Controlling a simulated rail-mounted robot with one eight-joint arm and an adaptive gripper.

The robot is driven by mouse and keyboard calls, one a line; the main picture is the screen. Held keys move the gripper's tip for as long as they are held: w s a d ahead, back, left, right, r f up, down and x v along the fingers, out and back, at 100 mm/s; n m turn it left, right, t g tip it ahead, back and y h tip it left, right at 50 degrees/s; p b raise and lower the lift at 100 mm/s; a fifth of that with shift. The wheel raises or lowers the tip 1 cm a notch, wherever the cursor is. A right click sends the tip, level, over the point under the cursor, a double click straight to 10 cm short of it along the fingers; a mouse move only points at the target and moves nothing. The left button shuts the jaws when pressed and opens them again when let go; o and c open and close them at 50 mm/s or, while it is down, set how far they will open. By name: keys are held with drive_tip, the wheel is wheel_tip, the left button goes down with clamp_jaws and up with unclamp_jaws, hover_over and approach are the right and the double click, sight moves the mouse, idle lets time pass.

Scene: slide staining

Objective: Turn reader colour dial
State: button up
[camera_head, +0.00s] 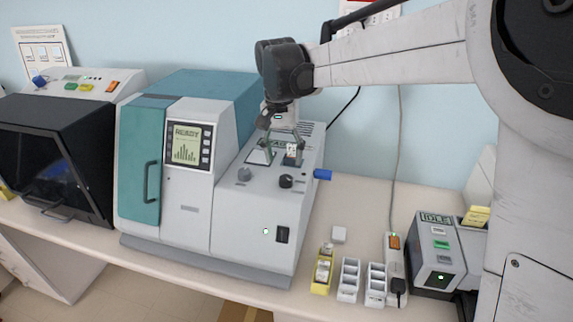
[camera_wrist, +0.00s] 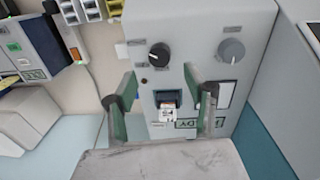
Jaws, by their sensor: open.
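The reader is the grey and teal bench machine (camera_head: 255,215) with a lit READY screen. Its sloping top carries a grey dial (camera_head: 244,175) and a black dial (camera_head: 286,181). In the wrist view the black dial (camera_wrist: 159,55) is just beyond my fingers and the grey dial (camera_wrist: 233,49) is to its right. I cannot read which is the colour dial. My gripper (camera_head: 281,152) is open above the top panel, behind both dials and touching neither. In the wrist view my gripper (camera_wrist: 161,80) straddles a dark slot (camera_wrist: 167,97) with a white labelled piece.
A blue knob (camera_head: 322,174) sticks out of the reader's right side. Small racks (camera_head: 348,280), a power strip (camera_head: 395,265) and an IDLE device (camera_head: 433,250) stand to the right. A dark-fronted machine (camera_head: 55,150) is at the left.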

sight(285, 177)
drive_tip(key=f, duration=0.3)
drive_tip(key=f+p, duration=0.1)
drive_tip(key=f, duration=0.2)
drive_tip(key=shift+d+f, duration=0.2)
drive_tip(key=shift+f, duration=0.15)
drive_tip(key=c, duration=1.1)
